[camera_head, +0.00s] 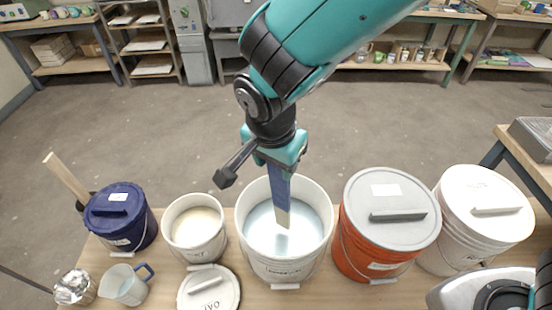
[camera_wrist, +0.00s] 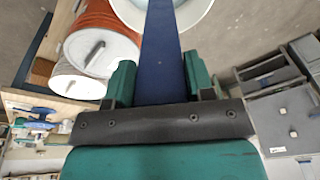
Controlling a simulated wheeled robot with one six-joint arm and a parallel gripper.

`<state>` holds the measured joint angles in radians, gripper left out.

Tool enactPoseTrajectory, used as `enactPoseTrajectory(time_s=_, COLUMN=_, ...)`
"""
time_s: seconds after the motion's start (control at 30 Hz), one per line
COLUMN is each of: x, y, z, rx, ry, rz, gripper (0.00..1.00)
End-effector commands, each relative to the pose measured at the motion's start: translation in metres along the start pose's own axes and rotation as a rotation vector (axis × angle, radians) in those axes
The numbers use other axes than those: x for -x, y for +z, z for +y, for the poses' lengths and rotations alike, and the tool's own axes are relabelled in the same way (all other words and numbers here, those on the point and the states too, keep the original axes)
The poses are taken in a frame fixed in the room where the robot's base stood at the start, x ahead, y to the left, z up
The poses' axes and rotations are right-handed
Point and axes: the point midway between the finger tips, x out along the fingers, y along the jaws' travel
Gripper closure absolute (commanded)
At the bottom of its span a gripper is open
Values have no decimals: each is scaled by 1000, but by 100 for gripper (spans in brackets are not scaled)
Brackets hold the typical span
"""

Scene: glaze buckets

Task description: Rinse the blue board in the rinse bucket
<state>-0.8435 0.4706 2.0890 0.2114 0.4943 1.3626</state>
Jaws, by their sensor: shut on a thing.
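My gripper (camera_head: 279,152) is shut on the blue board (camera_head: 280,188), above the open white bucket (camera_head: 285,268) in the middle of the table. The board hangs nearly upright. Its lower end is pale and reaches down over or into the bucket's mouth, where pale bluish liquid (camera_head: 262,232) shows. I cannot tell whether the tip touches the liquid. In the wrist view, the blue board (camera_wrist: 160,60) runs from between the fingers of my gripper (camera_wrist: 160,85) toward the white bucket's rim (camera_wrist: 206,14).
A lidded navy bucket (camera_head: 122,226) and an open bucket of cream liquid (camera_head: 196,245) stand left. A lidded orange bucket (camera_head: 362,250) and a lidded white bucket (camera_head: 490,240) stand right. A pitcher (camera_head: 125,286), a tin (camera_head: 73,288) and a loose lid (camera_head: 208,296) lie in front.

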Motion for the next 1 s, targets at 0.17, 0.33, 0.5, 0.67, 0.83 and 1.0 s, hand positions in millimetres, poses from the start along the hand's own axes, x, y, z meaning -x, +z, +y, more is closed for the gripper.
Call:
enactPoseTrajectory(time_s=0.17, x=-23, y=1, z=0, rx=-1, ry=0, rz=0, gripper=84)
enactPoseTrajectory(time_s=0.33, x=-41, y=1, z=0, rx=0, ry=-1, rz=0, gripper=84)
enactPoseTrajectory(time_s=0.5, x=-59, y=0, z=0, rx=0, ry=-1, rz=0, gripper=84)
enactPoseTrajectory(time_s=0.67, x=-76, y=1, z=0, rx=0, ry=0, rz=0, gripper=84)
enactPoseTrajectory(time_s=0.83, x=-94, y=1, z=0, rx=0, ry=0, rz=0, gripper=84)
enactPoseTrajectory(time_s=1.0, x=-111, y=1, z=0, rx=0, ry=-1, rz=0, gripper=84)
